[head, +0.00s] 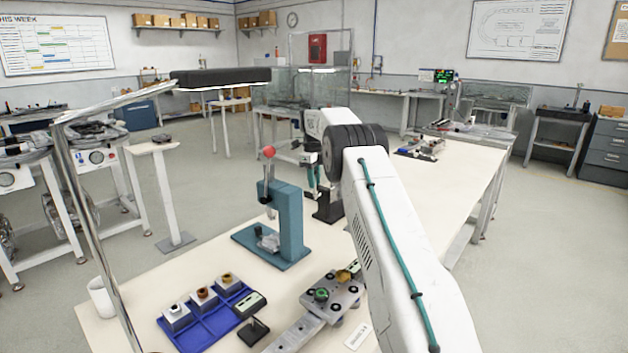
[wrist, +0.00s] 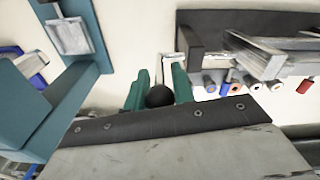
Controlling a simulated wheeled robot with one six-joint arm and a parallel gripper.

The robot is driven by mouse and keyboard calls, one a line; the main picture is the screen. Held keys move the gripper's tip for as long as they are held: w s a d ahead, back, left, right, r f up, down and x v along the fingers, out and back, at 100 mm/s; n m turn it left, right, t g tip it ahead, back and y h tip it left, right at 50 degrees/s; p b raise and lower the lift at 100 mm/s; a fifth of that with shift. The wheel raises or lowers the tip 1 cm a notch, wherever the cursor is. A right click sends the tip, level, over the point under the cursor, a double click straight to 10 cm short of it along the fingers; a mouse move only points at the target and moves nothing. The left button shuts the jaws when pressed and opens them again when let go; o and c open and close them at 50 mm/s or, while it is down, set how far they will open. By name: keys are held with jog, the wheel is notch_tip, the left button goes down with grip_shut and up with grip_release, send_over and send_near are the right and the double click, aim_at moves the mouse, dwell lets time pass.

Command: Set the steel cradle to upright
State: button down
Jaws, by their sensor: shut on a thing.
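My gripper (head: 311,180) points down behind the teal press in the head view. In the wrist view its green fingers (wrist: 160,92) are closed about a black ball knob (wrist: 160,95). A pale narrow piece shows just beyond the knob. Right of the fingers is a dark stand (wrist: 210,22) bearing a slanted steel piece (wrist: 262,58), which looks like the steel cradle; its far part is cut off by the frame. The stand (head: 328,208) also shows right of the fingers in the head view. I cannot tell how the knob joins the cradle.
The teal press (head: 288,215) with a red knob stands close left of the gripper. A blue tray (head: 190,335) and a metal fixture plate (head: 333,300) lie nearer on the bench. A grey plate with a screwed dark strip (wrist: 170,123) fills the lower wrist view.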

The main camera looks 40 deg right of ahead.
jog(key=shift+w+f+g, duration=0.15)
jog(key=shift+w+g, duration=0.3)
jog(key=shift+g, duration=0.35)
jog(key=shift+a, duration=0.15)
jog(key=c, duration=1.2)
grip_release()
jog(key=shift+w, duration=0.1)
